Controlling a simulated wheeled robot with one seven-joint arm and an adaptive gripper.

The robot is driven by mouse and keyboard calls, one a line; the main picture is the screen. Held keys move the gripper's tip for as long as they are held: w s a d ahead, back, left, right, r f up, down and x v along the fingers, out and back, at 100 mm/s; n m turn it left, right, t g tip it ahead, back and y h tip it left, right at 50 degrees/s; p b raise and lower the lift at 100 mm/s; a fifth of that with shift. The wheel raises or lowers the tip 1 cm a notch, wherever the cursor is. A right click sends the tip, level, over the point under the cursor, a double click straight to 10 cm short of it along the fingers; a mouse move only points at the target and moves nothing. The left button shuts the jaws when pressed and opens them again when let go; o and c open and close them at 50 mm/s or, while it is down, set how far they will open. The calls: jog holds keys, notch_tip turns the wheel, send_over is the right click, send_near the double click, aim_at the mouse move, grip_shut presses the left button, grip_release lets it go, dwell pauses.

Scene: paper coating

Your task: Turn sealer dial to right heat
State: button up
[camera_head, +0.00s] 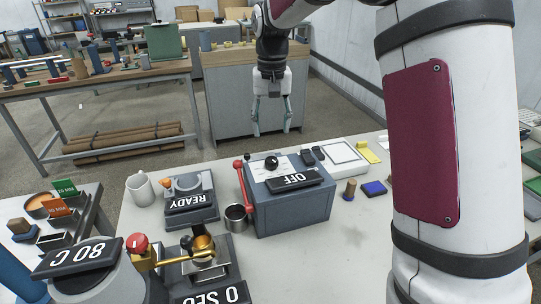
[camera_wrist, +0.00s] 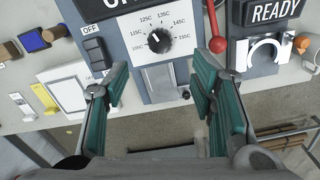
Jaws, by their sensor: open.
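The sealer (camera_head: 290,213) is a blue-grey box on the white table, with an OFF sign (camera_head: 293,181) on it and a red lever at its left. Its black dial (camera_head: 271,162) stands on a white panel on top. In the wrist view the dial (camera_wrist: 157,40) sits in a ring of temperature marks, including 115C to 155C. Its white pointer line is too small to read surely. My gripper (camera_head: 271,130) points down, open and empty, beyond the sealer in the head view. In the wrist view its green-padded fingers (camera_wrist: 160,76) lie either side below the dial, apart from it.
A READY device (camera_head: 191,200), a metal cup (camera_head: 237,217) and a white mug (camera_head: 140,189) stand left of the sealer. A red-knobbed brass device and an 80 C sign (camera_head: 77,258) are nearer. A blue pad (camera_head: 374,188) lies right.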

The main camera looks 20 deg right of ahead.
aim_at(272, 159)
notch_tip(272, 159, down, 10)
jog(key=shift+f+p, duration=0.2)
jog(key=shift+p, duration=0.4)
jog(key=shift+c, duration=0.6)
jog(key=c, duration=1)
